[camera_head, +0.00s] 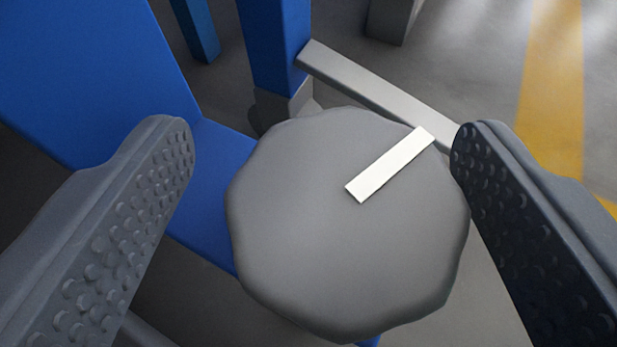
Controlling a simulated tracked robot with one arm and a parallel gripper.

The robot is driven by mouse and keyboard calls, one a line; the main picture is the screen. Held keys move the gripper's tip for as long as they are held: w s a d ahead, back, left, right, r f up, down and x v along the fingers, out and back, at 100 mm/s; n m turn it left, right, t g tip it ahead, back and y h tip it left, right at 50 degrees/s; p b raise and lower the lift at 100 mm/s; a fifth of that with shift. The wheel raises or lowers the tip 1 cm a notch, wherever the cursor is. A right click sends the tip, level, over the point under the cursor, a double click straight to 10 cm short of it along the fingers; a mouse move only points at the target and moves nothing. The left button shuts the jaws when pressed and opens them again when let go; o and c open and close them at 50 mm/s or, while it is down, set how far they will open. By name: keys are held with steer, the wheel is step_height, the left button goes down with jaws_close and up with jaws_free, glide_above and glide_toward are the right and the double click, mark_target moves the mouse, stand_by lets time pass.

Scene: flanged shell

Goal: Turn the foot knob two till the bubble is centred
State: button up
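A grey round knob (320,250) with a wavy edge fills the middle of the view. A white bar mark (390,165) on its face runs from near the centre to the upper right rim. My gripper (322,165) is open, with one studded finger on each side of the knob. The left finger stands apart from the knob's edge. The right finger is very close to the right edge; I cannot tell whether it touches. No bubble or level shows in this view, and no number is visible on the knob.
A blue beam (95,75) runs behind the knob from the upper left. A blue post (275,45) stands behind it, with a light grey bar (380,90) reaching right. A yellow line (552,90) marks the grey floor at the right.

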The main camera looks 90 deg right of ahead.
steer(key=shift+s+a, duration=0.1)
steer(key=p+v, duration=0.4)
steer(key=v, duration=0.9)
steer(key=shift+a, duration=0.3)
steer(key=shift+w+r, duration=0.1)
steer(key=shift+w, duration=0.1)
